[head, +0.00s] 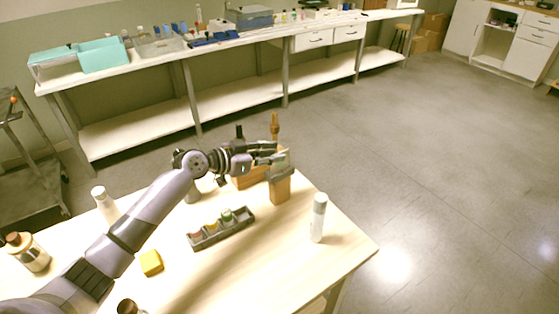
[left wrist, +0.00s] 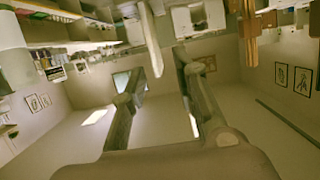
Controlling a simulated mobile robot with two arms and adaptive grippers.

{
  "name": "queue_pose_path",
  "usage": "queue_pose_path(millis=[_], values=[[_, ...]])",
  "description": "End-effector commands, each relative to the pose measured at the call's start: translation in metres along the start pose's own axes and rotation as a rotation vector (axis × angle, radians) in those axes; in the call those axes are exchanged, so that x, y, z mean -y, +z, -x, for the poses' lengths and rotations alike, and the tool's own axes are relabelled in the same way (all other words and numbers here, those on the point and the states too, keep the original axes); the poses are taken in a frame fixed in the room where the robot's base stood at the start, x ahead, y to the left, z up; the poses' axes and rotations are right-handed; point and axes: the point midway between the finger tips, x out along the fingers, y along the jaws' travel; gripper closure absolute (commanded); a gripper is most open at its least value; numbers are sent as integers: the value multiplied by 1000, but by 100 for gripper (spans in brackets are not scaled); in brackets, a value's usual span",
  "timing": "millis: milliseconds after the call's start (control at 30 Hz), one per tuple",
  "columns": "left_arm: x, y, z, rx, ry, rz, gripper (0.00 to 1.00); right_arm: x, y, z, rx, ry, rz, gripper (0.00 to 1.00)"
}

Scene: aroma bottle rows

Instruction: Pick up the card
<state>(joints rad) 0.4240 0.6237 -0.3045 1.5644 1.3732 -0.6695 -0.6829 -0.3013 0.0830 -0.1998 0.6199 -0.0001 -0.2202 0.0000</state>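A flat grey-green piece that looks like the card (head: 281,161) stands upright in a wooden block (head: 280,190) near the table's far edge. My left gripper (head: 274,152) is beside its upper part in the head view, reaching in from the left. In the left wrist view the two fingers (left wrist: 162,72) are apart, with no object clearly held between them. A thin pale slab (left wrist: 152,42) shows just beyond the left fingertip; it may be the card edge-on. I cannot tell whether a finger touches it. My right gripper is not in view.
A grey tray with small coloured bottles (head: 222,228), a white bottle (head: 317,218) and a yellow block (head: 151,262) are on the wooden table (head: 255,270). A brown wooden piece (head: 274,127) stands behind the gripper. A long bench (head: 160,74) runs along the wall.

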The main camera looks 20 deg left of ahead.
Motion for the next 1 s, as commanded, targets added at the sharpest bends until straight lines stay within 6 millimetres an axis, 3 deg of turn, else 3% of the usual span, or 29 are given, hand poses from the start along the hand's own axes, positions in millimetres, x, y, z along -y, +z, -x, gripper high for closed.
queue_pose_path(millis=[200,467,900,1000], values=[[0,0,-25,-1,0,2,72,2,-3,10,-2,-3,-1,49],[0,2,-28,0,-1,-1,72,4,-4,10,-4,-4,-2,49],[0,2,-28,0,-1,0,100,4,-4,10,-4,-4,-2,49],[0,2,-28,0,0,0,100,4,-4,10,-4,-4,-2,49]])
